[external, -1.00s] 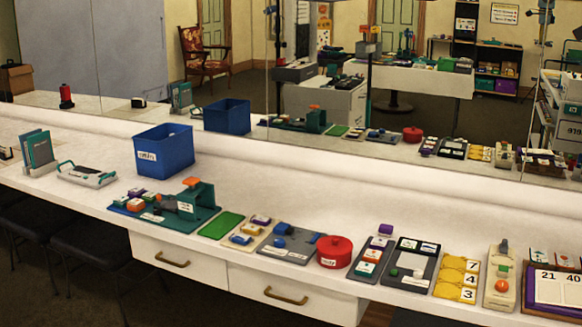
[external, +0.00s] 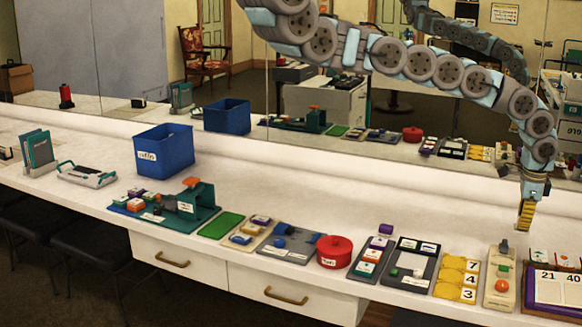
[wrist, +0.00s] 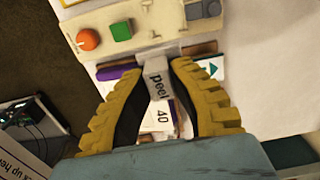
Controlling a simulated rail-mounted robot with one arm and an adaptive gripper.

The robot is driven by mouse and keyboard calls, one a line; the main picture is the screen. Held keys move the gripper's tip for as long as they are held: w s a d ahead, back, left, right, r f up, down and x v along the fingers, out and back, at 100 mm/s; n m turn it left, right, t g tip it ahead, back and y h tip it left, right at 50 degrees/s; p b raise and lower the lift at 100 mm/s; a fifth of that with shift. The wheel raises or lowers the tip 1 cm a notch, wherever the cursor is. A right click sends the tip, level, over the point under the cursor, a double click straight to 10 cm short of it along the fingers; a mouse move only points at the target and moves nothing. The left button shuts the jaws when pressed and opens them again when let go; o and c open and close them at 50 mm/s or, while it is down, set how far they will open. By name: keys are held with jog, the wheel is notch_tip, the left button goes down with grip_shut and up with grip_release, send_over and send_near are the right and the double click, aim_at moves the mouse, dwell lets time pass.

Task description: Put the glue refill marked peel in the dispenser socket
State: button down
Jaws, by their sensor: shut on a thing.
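My gripper (external: 525,215) hangs at the right above the counter, near a cream device and a purple-edged number board. In the wrist view its yellow fingers (wrist: 160,85) are shut on a pale grey piece marked "peel" (wrist: 156,68), the glue refill. Its lower part is hard to tell from the white card behind it. The refill cannot be made out in the external view. The frames do not show for sure which device is the dispenser. The cream device (external: 500,278) has an orange knob and a grey part; a teal machine (external: 190,203) with an orange top stands further left.
Yellow number tiles (external: 458,278), a dark grey tray (external: 408,266), a red round tin (external: 334,251) and a blue bin (external: 164,150) stand along the counter. The counter behind them is clear up to the mirror.

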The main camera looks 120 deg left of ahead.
send_near(496, 259)
jog(key=shift+w+a+f+b, duration=0.1)
jog(key=shift+b, duration=0.3)
notch_tip(496, 259, down, 5)
jog(key=b, duration=0.5)
jog(key=shift+f, duration=0.15)
jog(key=shift+f+b, duration=0.45)
jog(key=shift+f, duration=0.25)
jog(key=shift+p, duration=0.55)
jog(key=c, duration=1)
grip_release()
jog(key=shift+r, duration=0.1)
